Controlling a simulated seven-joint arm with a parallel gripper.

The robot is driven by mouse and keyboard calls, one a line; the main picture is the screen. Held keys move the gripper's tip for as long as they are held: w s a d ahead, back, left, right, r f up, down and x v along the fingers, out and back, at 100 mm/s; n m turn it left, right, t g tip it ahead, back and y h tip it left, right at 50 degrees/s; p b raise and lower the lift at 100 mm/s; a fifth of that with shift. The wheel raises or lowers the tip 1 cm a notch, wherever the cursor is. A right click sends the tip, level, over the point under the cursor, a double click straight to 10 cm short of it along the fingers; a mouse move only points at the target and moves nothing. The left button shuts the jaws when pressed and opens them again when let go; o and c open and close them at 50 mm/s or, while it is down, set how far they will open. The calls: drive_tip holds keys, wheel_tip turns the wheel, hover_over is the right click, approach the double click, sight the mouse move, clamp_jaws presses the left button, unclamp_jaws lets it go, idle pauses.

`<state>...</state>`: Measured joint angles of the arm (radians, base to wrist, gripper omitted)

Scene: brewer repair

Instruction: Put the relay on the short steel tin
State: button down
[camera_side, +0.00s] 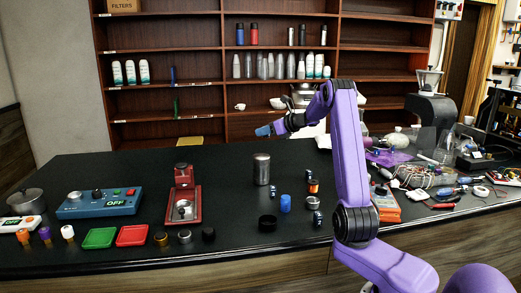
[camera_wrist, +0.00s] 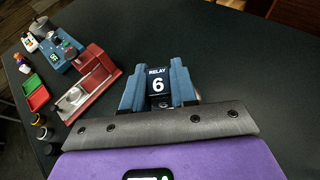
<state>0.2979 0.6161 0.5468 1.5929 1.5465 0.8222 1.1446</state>
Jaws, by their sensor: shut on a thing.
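My gripper (camera_side: 268,130) is raised high above the black worktop, left of my purple arm. In the wrist view its blue fingers (camera_wrist: 160,88) are shut on a dark relay (camera_wrist: 157,82) labelled "RELAY 6", with its label facing the camera. In the side view the relay is too small to make out at the fingertips. A short steel tin (camera_side: 312,203) stands on the worktop, below and to the right of my gripper, clear of it. A tall steel tin (camera_side: 261,169) stands below my gripper. The short tin does not show in the wrist view.
Around the short tin stand a blue cylinder (camera_side: 285,204), a black tin (camera_side: 267,223), an orange-banded can (camera_side: 313,186) and several small dark blocks. A red brewer (camera_side: 183,195) and blue control box (camera_side: 98,203) are left. Cables and tools (camera_side: 420,178) clutter the right.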

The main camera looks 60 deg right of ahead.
hover_over(261, 155)
wheel_tip(261, 155, down, 6)
drive_tip(key=shift+w+a+r, duration=0.1)
drive_tip(key=shift+r, duration=0.05)
drive_tip(key=shift+f, duration=1.45)
drive_tip(key=shift+f, duration=0.15)
drive_tip(key=c, duration=0.9)
unclamp_jaws()
